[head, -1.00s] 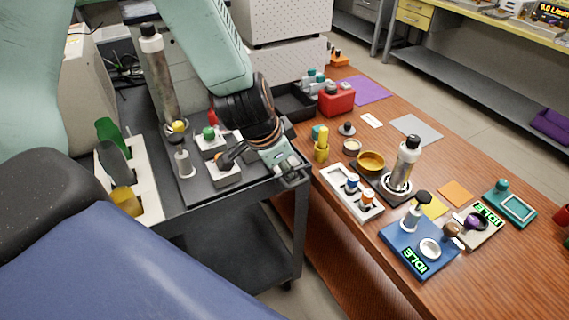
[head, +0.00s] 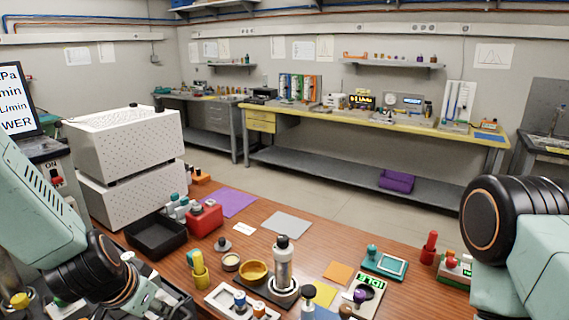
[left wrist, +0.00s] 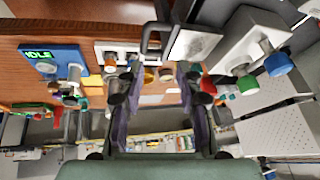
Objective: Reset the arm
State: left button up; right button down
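My left gripper (head: 165,303) is at the lower left of the head view, beside the wooden table's left edge. In the left wrist view its two dark fingers (left wrist: 161,78) stand apart, with nothing visibly held between them. My left arm (head: 45,220) comes in from the left, green with a black wrist joint. My right arm (head: 515,240) shows at the right edge as a black joint and green link. Its gripper is out of the frame.
The wooden table (head: 320,250) holds a metal cylinder (head: 283,265), a yellow bottle (head: 200,270), a red container (head: 205,218) and a black tray (head: 157,235). White perforated boxes (head: 130,165) stand behind at left. A yellow-edged bench (head: 350,122) lies beyond open floor.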

pick_arm(q)
jog(key=s+d+f+n+g+b, duration=0.1)
jog(key=s+f+b, duration=0.3)
jog(key=s+f, duration=1)
jog(key=s+d+f+n+g+b, duration=0.2)
jog(key=s+f+n+g+b, duration=0.1)
jog(key=s+f, duration=1.1)
jog(key=shift+d+g+b, duration=0.25)
jog(key=shift+g+b, duration=0.1)
jog(key=shift+g, duration=0.45)
